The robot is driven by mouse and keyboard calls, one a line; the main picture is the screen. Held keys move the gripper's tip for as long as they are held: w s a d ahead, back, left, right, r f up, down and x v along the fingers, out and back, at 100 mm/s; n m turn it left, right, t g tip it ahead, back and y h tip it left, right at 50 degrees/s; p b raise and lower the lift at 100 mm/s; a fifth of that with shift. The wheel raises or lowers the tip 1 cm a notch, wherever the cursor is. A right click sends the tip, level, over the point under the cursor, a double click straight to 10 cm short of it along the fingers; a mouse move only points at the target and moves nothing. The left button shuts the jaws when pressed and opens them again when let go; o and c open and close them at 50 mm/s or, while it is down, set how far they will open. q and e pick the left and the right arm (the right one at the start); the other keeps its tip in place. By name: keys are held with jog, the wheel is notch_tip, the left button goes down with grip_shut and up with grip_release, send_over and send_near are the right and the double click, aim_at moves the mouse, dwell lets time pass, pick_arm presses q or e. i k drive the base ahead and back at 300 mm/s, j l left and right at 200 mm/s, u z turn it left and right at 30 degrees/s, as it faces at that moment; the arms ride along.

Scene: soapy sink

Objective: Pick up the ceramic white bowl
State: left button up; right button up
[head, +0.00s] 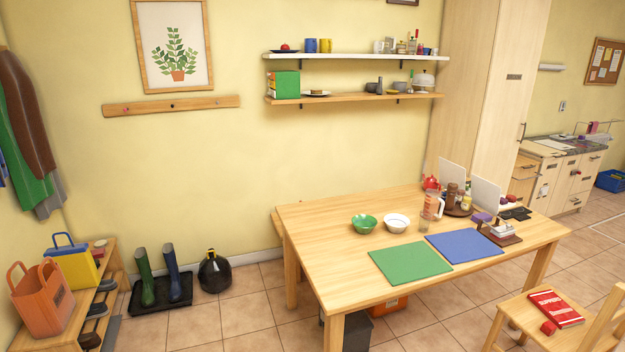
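A white bowl (396,223) stands upright on the wooden table (330,253), left of its middle and near the far side. A green bowl (364,223) stands just to its left, with a small gap or light contact that I cannot tell apart. The white bowl looks empty. Neither of my grippers shows in the head view.
A green mat (410,263) and a blue mat (464,246) lie in front of the bowls. A clear pitcher (431,206) and several jars and bottles stand to the right. A wooden chair (540,318) stands at the front right. The table's left end is clear.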

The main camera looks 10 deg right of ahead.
aim_at(396, 224)
jog(key=i+l+z, duration=0.1)
jog(key=i+z, duration=0.5)
jog(key=z, duration=0.2)
jog(key=i+z, duration=0.4)
jog(key=i+l, duration=0.2)
jog(key=i, duration=0.2)
jog(key=i+l, duration=0.25)
jog(key=i, duration=0.15)
jog(key=i+l+u, duration=0.4)
jog(key=l, duration=0.2)
jog(key=i+l+u, duration=0.45)
jog(key=l, duration=0.2)
jog(key=l+u, duration=0.2)
jog(key=l, duration=0.2)
